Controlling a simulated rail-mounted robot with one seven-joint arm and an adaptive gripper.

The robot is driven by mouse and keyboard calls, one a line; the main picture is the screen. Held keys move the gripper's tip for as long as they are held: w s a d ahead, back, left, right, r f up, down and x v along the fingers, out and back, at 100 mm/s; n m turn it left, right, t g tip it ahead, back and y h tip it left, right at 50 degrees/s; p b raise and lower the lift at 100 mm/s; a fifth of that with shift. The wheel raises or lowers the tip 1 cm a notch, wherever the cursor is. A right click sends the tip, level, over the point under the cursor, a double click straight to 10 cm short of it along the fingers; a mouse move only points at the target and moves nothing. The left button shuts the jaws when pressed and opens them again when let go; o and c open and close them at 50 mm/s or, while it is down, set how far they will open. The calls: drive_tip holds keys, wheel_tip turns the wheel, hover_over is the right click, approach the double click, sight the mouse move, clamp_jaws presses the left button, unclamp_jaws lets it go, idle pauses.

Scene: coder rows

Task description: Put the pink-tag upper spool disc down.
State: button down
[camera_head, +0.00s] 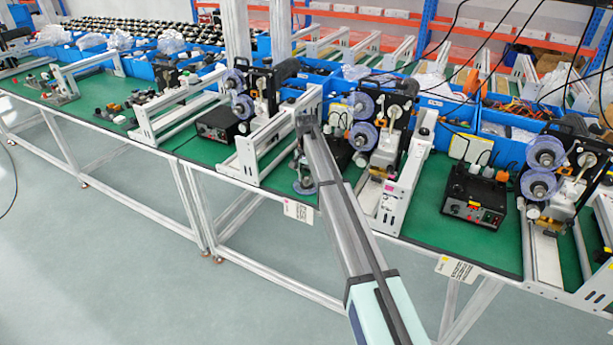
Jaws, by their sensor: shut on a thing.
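My gripper (303,177) points down at the front of the green bench, in the middle of the view, partly hidden by my own arm. The fingertips are too small to make out clearly. I cannot tell whether the disc touches the bench top. The pink-marked tag (298,211) hangs on the bench edge just below the disc.
Behind and right of my arm, a machine carries an upper disc (361,105) and a lower disc (361,135). A white frame (262,150) stands close left of the gripper. A black control box (474,195) and a yellow-marked tag (456,268) are farther right.

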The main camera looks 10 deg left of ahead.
sight(306, 178)
drive_tip(key=shift+f, duration=0.25)
drive_tip(key=c, duration=0.8)
unclamp_jaws()
drive_tip(key=shift+f, duration=0.1)
wheel_tip(306, 178, up, 12)
drive_tip(key=b, duration=0.3)
